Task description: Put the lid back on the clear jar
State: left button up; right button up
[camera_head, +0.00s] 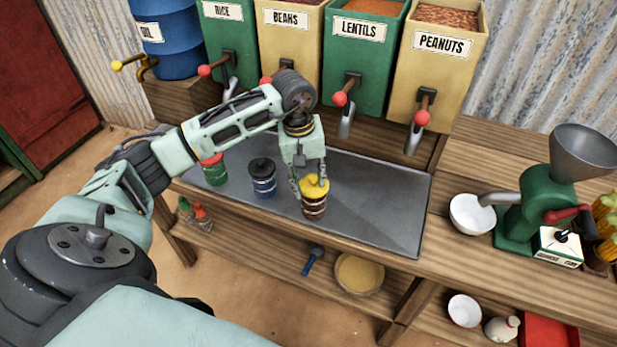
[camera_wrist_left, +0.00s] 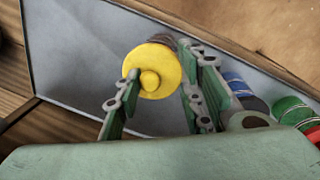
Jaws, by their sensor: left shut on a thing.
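My left gripper (camera_head: 309,184) comes down from above with its fingers on both sides of a yellow lid (camera_head: 316,190) with a round knob, and is shut on it. The lid is at the mouth of a jar (camera_head: 314,210) with brown and pale bands, standing on the grey metal tray (camera_head: 385,222). I cannot tell whether the lid is fully seated. In the left wrist view, the lid (camera_wrist_left: 164,66) shows between my fingers, with a little of the brown jar (camera_wrist_left: 160,39) behind it. My right gripper is not in view.
A blue jar with a dark lid (camera_head: 262,180) and a green jar with a red top (camera_head: 214,170) stand left of the banded jar. Dispensers with taps (camera_head: 345,120) line the back. A white bowl (camera_head: 470,214) and green grinder (camera_head: 520,205) stand right. The tray's right part is clear.

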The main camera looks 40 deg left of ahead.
pick_arm(q)
jog(key=shift+b, duration=0.3)
dwell(0.4)
jog(key=shift+f, duration=0.1)
dwell(0.5)
jog(key=shift+f+b, duration=0.1)
jog(key=shift+b, duration=0.55)
dwell(0.5)
jog(key=o, duration=1.1)
jog(key=shift+o, duration=0.5)
jog(key=o, duration=0.4)
